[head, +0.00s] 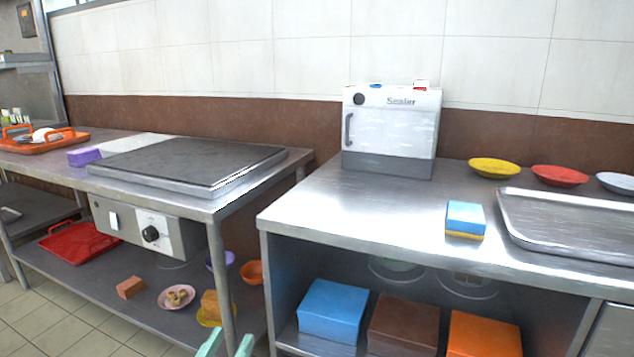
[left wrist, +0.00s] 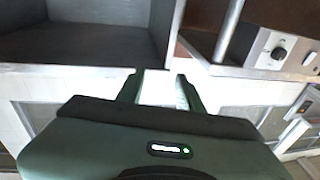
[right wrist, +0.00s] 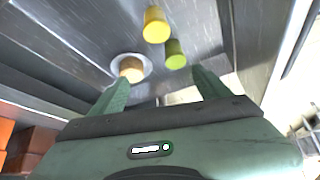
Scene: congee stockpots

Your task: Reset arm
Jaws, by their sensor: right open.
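My left gripper (head: 227,345) shows at the bottom edge of the head view, with two green fingertips apart and nothing between them. In the left wrist view, its fingers (left wrist: 158,88) are parted and empty in front of the counter fronts. My right gripper (right wrist: 158,82) is out of the head view. In the right wrist view its fingers are spread wide and empty. Beyond them are a yellow cylinder (right wrist: 157,25), a green cylinder (right wrist: 175,54) and a tan item (right wrist: 131,69) on a white plate, all on a metal surface.
A griddle counter (head: 190,160) stands left, with a purple block (head: 84,157) and orange tray (head: 45,144). The right counter (head: 380,205) holds a white sealer (head: 391,130), a blue-yellow sponge (head: 465,219), coloured plates and a metal tray (head: 570,225). A gap lies between the counters.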

